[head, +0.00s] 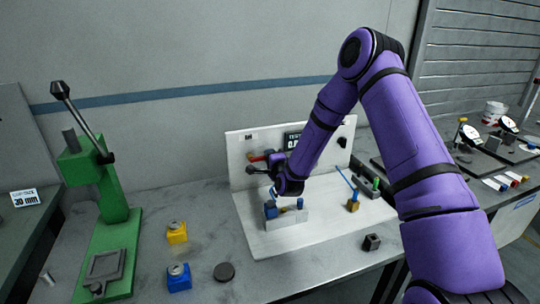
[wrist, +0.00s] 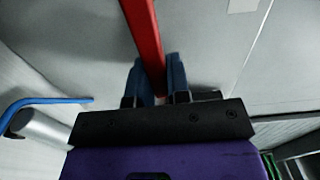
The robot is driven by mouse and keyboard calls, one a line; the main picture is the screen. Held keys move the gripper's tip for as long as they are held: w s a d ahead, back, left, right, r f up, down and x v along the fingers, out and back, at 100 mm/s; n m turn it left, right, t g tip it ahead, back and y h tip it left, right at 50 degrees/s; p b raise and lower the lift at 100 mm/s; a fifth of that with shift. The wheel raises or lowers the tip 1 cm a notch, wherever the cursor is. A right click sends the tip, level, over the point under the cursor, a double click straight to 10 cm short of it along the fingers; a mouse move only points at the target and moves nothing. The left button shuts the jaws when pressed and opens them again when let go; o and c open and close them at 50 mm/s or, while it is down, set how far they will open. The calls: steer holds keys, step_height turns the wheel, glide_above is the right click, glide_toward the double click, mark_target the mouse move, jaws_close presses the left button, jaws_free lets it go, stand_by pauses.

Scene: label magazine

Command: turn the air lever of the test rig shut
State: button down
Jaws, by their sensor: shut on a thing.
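A red lever (head: 257,158) shows at the panel's left part, beside my gripper (head: 270,180). In the wrist view the red lever (wrist: 143,25) is a long bar running down between the two fingers of my gripper (wrist: 158,75). My gripper is shut on it.
A grey block with blue pegs (head: 290,216) stands on the plate below my gripper. A brass fitting with a blue tube (head: 352,203) is to the right. A green press (head: 110,215), yellow block (head: 177,233) and blue block (head: 179,278) stand left.

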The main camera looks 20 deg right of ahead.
steer(key=shift+f+m, duration=0.25)
steer(key=shift+m, duration=0.05)
steer(key=c, duration=1.1)
jaws_free()
steer(key=s, duration=1.1)
steer(key=shift+w+r, duration=0.1)
steer(key=shift+r, duration=0.05)
